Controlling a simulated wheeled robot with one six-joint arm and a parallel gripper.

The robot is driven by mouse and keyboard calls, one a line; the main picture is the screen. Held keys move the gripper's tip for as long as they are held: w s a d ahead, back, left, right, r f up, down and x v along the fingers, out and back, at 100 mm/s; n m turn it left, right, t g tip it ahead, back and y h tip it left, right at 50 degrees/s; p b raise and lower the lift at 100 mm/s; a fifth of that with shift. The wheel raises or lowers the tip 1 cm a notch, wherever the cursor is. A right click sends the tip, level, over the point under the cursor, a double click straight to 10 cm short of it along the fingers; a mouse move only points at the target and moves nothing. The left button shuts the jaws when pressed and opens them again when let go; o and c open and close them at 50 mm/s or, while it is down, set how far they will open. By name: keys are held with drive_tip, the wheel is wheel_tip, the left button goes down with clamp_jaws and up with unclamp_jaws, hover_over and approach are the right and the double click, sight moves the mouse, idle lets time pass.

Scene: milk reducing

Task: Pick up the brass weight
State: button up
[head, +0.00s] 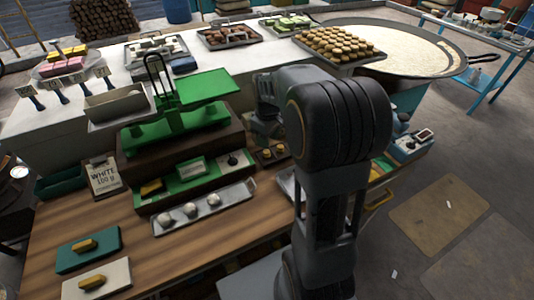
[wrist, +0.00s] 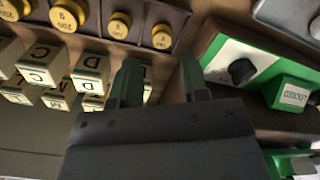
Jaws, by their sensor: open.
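Several brass weights stand in a row in a dark wooden holder (wrist: 185,18) along the top of the wrist view. They include a larger brass weight (wrist: 67,14), a smaller brass weight (wrist: 119,24) and another small one (wrist: 162,36). In the head view, brass weights (head: 266,154) show in their holder just right of the balance. My gripper (wrist: 160,78) is open, its two dark green fingers apart with no weight between them. The fingertips are short of the weights in the wrist picture. In the head view my arm hides part of this area.
Lettered blocks (wrist: 88,80) lie close by my left finger. A green panel with a black knob (wrist: 242,70) is close on the right. The green balance (head: 180,125) stands left of my arm, with a metal tray (head: 205,208) of pale balls before it.

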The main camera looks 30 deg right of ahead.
sight(267, 152)
drive_tip(key=shift+w+a+f+p, duration=0.1)
drive_tip(key=shift+f+p, duration=0.1)
drive_tip(key=shift+f, duration=1.35)
drive_tip(key=shift+a+f+p, duration=0.1)
drive_tip(key=shift+f+p, duration=0.1)
drive_tip(key=shift+f, duration=1.3)
drive_tip(key=shift+c, duration=0.2)
drive_tip(key=c, duration=0.7)
drive_tip(key=shift+r, duration=0.15)
drive_tip(key=shift+r, duration=0.5)
drive_tip(key=s+a+r, duration=0.2)
drive_tip(key=a+r, duration=0.1)
drive_tip(key=r, duration=0.1)
drive_tip(key=s+a+r+b, duration=0.1)
drive_tip(key=s+a+r, duration=0.2)
drive_tip(key=a+r, duration=0.1)
drive_tip(key=s+a+r+b, duration=0.1)
drive_tip(key=s+a+r, duration=0.2)
drive_tip(key=a, duration=0.1)
drive_tip(key=shift+a+r, duration=0.25)
drive_tip(key=shift+r, duration=0.15)
